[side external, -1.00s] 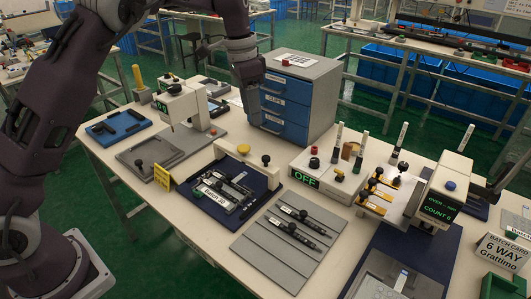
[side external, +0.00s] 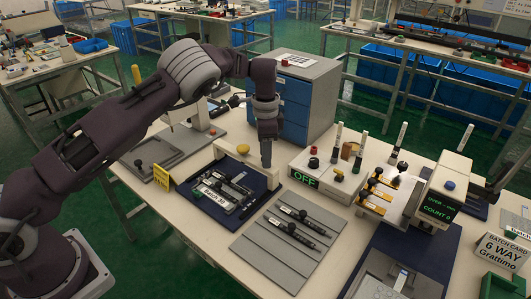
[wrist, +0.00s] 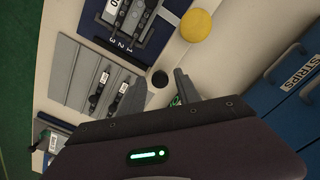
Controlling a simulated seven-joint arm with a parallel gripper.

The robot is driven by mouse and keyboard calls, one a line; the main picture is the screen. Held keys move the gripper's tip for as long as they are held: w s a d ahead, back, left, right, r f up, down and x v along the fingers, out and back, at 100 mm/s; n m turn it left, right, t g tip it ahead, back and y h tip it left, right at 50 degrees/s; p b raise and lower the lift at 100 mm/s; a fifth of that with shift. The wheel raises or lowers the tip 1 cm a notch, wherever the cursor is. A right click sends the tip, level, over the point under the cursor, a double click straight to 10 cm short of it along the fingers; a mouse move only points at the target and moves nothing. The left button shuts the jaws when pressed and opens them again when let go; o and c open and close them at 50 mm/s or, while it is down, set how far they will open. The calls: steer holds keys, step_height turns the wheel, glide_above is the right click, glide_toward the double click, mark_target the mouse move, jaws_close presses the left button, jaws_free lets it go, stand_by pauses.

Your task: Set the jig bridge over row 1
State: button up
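The jig is a dark blue base (side external: 262,194) on the table, with strips and a white label block (side external: 213,196). Row numbers 1, 2 and 3 show on the jig (wrist: 121,42) in the wrist view. A cream bar (side external: 227,149) stands along its back edge and looks like the bridge. My gripper (side external: 266,165) points down at the bar's right part. In the wrist view its fingers are apart, empty, with the black knob between their tips; the height gap is unclear.
A grey plate (side external: 270,258) with black labelled strips lies right of the jig. The OFF box (side external: 318,176) with knobs stands close to the right of my gripper. Blue drawers (side external: 287,110) stand behind. A counter device (side external: 445,195) is at the far right.

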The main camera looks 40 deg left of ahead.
jaws_close()
steer(key=shift+r, duration=0.1)
stand_by(1.1)
